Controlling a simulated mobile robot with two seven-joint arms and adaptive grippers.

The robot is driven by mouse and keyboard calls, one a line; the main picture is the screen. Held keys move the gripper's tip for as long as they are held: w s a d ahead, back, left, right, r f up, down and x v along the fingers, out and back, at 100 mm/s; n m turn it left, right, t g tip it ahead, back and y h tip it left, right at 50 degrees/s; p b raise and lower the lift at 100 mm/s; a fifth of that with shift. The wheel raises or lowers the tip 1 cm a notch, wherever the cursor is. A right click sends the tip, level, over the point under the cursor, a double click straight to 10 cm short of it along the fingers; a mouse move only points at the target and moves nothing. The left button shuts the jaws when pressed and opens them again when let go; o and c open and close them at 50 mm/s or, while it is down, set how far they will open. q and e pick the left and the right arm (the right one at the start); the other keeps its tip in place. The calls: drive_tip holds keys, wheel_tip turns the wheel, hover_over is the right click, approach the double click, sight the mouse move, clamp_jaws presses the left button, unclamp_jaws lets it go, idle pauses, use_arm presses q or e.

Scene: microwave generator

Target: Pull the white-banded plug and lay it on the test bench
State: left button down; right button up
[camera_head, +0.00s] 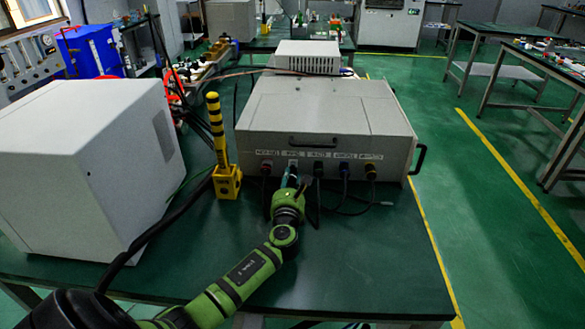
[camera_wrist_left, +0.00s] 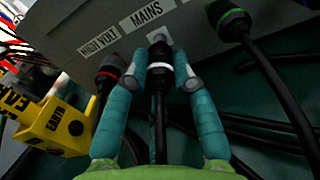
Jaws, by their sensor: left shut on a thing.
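The white-banded plug (camera_wrist_left: 160,75) is black with a white ring and sits between the teal fingertips of my left gripper (camera_wrist_left: 161,70), which is shut on it. It is in front of the panel below the MAINS label, with its cable running back between the fingers. I cannot tell how far it sits in its socket. In the head view my left gripper (camera_head: 291,183) reaches the front of the grey generator box (camera_head: 325,115) and hides most of the plug. The green test bench (camera_head: 365,255) lies below. My right gripper is not in view.
A red-ringed plug (camera_wrist_left: 110,72) is close left of my fingers, and a green-ringed plug (camera_wrist_left: 231,20) is to the right. A yellow-and-black post (camera_head: 218,140) stands left of the box. A white cabinet (camera_head: 85,165) fills the bench's left side. The right front is clear.

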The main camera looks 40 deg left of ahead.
use_arm(q)
drive_tip(key=shift+p+v, duration=0.55)
drive_tip(key=shift+v, duration=0.9)
drive_tip(key=shift+f, duration=0.2)
drive_tip(key=c, duration=0.9)
unclamp_jaws()
drive_tip(key=shift+c, duration=0.2)
